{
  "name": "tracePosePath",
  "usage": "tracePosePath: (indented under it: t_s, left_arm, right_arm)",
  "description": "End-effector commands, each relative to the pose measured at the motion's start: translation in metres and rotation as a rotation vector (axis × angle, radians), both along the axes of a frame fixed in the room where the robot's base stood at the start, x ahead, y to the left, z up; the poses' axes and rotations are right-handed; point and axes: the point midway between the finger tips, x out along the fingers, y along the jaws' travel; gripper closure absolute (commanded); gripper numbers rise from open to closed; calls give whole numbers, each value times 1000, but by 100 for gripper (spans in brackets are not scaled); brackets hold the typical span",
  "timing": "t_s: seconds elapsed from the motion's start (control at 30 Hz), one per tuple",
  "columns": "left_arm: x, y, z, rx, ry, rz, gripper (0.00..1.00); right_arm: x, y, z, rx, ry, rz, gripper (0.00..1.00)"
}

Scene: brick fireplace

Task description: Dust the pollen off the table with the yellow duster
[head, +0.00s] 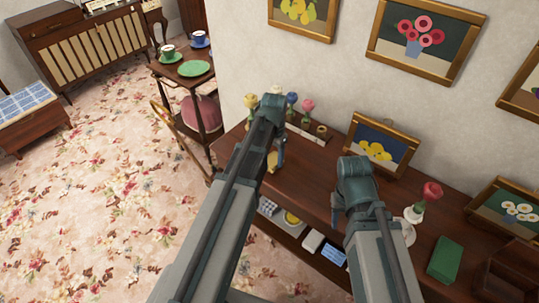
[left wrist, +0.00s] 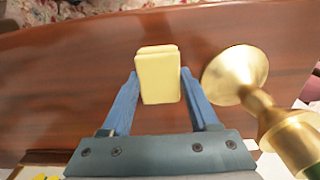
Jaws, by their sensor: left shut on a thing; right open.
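The yellow duster (left wrist: 160,75) is a small pale yellow block between the blue fingers of my left gripper (left wrist: 160,88), which is shut on it. In the head view, my left gripper (head: 277,150) points down over the far left part of the dark wooden table (head: 315,180), with the duster (head: 272,162) just showing below it. I cannot tell whether the duster touches the wood. My right gripper (head: 340,205) is open over the middle of the table, its fingers mostly hidden by my arm. I cannot make out any pollen.
A brass stand (left wrist: 240,75) is close right of the duster in the left wrist view. Several small flowers stand along the wall. A framed lemon picture (head: 378,145), a red flower in a white vase (head: 413,213) and a green box (head: 444,260) are further right.

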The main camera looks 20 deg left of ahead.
Motion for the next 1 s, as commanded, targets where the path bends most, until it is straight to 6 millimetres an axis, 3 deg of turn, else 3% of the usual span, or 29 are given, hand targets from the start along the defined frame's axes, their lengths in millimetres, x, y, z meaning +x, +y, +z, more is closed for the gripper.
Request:
tracePosePath:
  t_s: [0.6,1.0]
  left_arm:
    - [-12,-32,2,-5,2,-3,91]
    - [-15,-43,0,-4,1,-3,91]
  right_arm:
    - [0,0,2,0,0,0,55]
    - [0,0,0,0,0,0,55]
